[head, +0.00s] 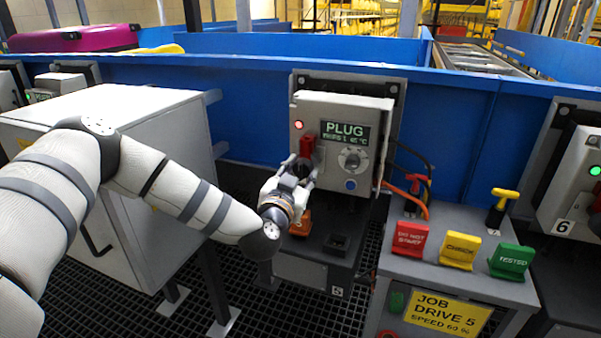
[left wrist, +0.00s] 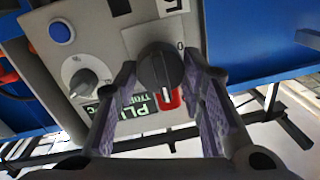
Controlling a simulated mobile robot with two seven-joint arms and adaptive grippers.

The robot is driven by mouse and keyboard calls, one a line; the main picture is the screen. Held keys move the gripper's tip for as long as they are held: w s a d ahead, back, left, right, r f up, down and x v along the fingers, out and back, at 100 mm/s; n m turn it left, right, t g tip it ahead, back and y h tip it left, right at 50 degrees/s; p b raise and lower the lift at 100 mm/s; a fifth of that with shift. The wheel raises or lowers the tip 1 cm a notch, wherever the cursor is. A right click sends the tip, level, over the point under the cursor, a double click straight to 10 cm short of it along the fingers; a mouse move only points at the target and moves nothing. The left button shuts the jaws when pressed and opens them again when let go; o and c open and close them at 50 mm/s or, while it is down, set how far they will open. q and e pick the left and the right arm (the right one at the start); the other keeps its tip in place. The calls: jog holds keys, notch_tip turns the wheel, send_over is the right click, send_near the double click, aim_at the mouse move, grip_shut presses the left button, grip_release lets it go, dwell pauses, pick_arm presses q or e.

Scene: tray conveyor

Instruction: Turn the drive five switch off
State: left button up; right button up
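The drive five control box (head: 376,115) has a PLUG display (head: 345,131), a lit red lamp and a grey dial. Its black rotary switch (left wrist: 160,68) shows in the left wrist view, with a "0" printed beside it and a pale mark on its edge. A red piece (left wrist: 169,101) sits against the knob; it shows in the head view as a red block (head: 307,145). My left gripper (head: 299,170) is open at the box front, its fingertips (left wrist: 158,72) on both sides of the knob. Contact cannot be told. The gripper largely hides the knob in the head view. My right gripper is not in view.
A blue button (head: 351,184) and the grey dial (head: 353,158) sit beside the switch. A grey cabinet (head: 160,190) stands left. A pedestal (head: 450,280) with red, yellow and green tags stands right, near orange cables. The blue conveyor wall (head: 240,120) runs behind.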

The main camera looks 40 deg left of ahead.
pick_arm(q)
jog(key=shift+c, duration=0.6)
jog(key=shift+r+n+p, duration=0.4)
jog(key=shift+n+p, duration=0.45)
jog(key=shift+n, duration=0.45)
jog(key=shift+f+n+p, duration=0.1)
jog(key=shift+n+p, duration=0.4)
jog(key=shift+n, duration=0.4)
jog(key=n, duration=0.3)
jog(key=shift+a+f+g+h, duration=0.1)
jog(key=shift+f+g+h, duration=0.05)
jog(key=shift+g+h, duration=0.15)
jog(key=n, duration=0.4)
jog(key=shift+p, duration=0.3)
jog(key=n, duration=0.3)
jog(key=shift+a+f+h, duration=0.1)
jog(key=shift+f+h, duration=0.05)
jog(key=shift+h, duration=0.15)
jog(key=shift+n, duration=1.2)
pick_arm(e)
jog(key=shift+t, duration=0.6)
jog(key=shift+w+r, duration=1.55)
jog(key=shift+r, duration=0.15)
pick_arm(q)
jog(key=shift+n+h, duration=0.3)
